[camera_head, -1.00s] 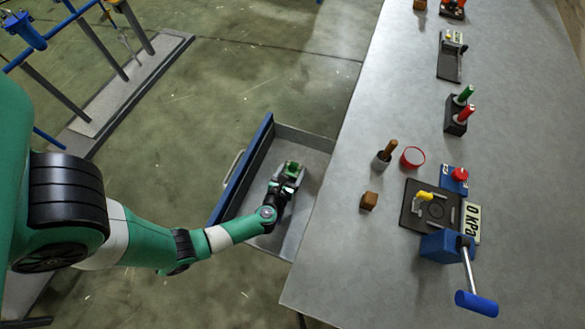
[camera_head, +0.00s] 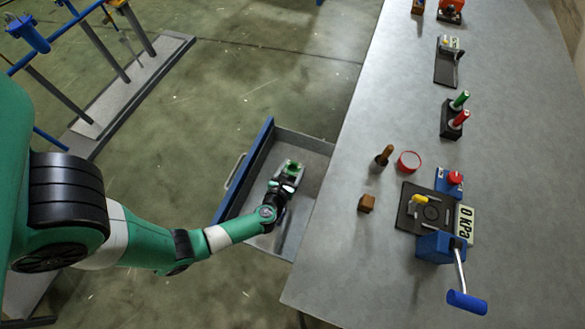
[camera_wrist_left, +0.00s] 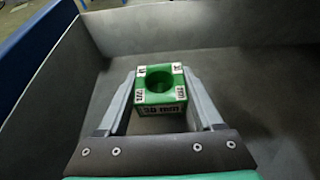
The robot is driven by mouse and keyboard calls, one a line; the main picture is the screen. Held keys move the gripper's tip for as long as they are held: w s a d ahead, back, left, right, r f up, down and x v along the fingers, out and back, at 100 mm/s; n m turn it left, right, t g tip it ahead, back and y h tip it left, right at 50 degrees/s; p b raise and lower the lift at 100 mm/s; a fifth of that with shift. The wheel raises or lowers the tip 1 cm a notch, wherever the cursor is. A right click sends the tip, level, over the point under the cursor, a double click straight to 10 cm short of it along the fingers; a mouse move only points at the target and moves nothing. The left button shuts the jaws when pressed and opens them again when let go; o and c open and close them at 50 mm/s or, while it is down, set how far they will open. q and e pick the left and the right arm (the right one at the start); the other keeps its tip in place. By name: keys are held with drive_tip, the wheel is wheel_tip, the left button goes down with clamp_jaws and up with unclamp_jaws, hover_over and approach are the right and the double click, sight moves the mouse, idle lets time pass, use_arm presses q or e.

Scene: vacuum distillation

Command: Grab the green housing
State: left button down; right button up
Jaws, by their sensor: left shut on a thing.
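The green housing (camera_head: 292,167) is a small green block with a round hole in its top and white labels on it. It is inside the open drawer. In the left wrist view the housing (camera_wrist_left: 160,88) sits upright between my two grey fingers. My left gripper (camera_head: 287,179) reaches down into the drawer and is shut on the housing. Whether the housing touches the drawer floor is hard to tell. My right gripper is not in view.
The drawer has a blue front (camera_head: 244,172) and grey walls around my gripper. The grey bench (camera_head: 340,270) is to its right, holding a brown block (camera_head: 366,203), a red round dish (camera_head: 409,162) and a blue lever device (camera_head: 440,246). Open floor lies left.

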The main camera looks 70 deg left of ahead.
use_arm(q)
drive_tip(key=w+a+r+p, duration=0.6)
drive_tip(key=a+r, duration=0.4)
drive_tip(key=a, duration=0.2)
drive_tip(key=shift+w+a+r+p, duration=0.15)
drive_tip(key=shift+w+a+p, duration=0.05)
drive_tip(key=shift+a+p, duration=0.1)
